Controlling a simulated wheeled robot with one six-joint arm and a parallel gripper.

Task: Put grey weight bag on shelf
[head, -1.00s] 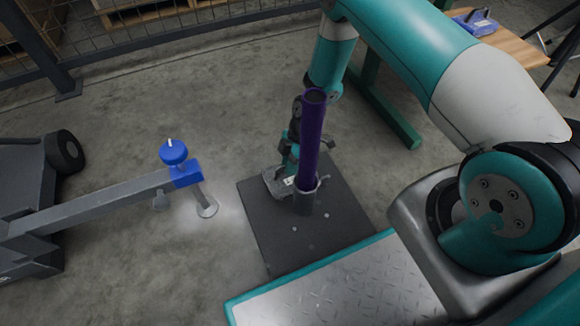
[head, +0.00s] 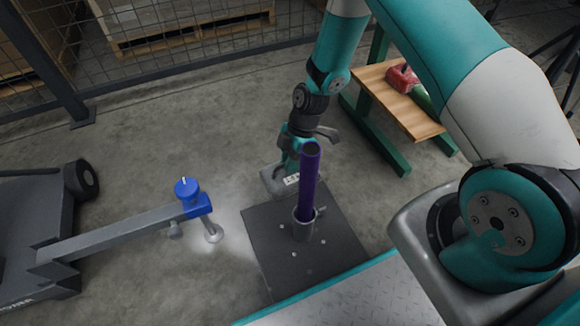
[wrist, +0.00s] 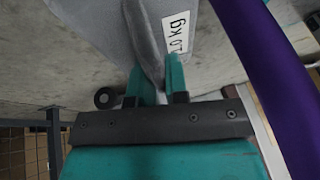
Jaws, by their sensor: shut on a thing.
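The grey weight bag (wrist: 105,25) fills the top of the wrist view, with a white label ending in "0 kg". My gripper (wrist: 156,82) is shut on a dark grey fold or strap of this bag. In the head view the bag (head: 271,181) hangs beneath my gripper (head: 290,166), just behind the purple post and near the dark base plate. Whether it touches the floor is not clear. A wooden surface on green legs (head: 397,99), possibly the shelf, stands behind to the right.
The upright purple post (head: 309,180) stands in a grey socket on a dark plate (head: 330,245), close to my gripper. A red object (head: 403,77) lies on the wooden surface. A grey trailer bar with a blue clamp (head: 196,204) is at left. A mesh fence runs behind.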

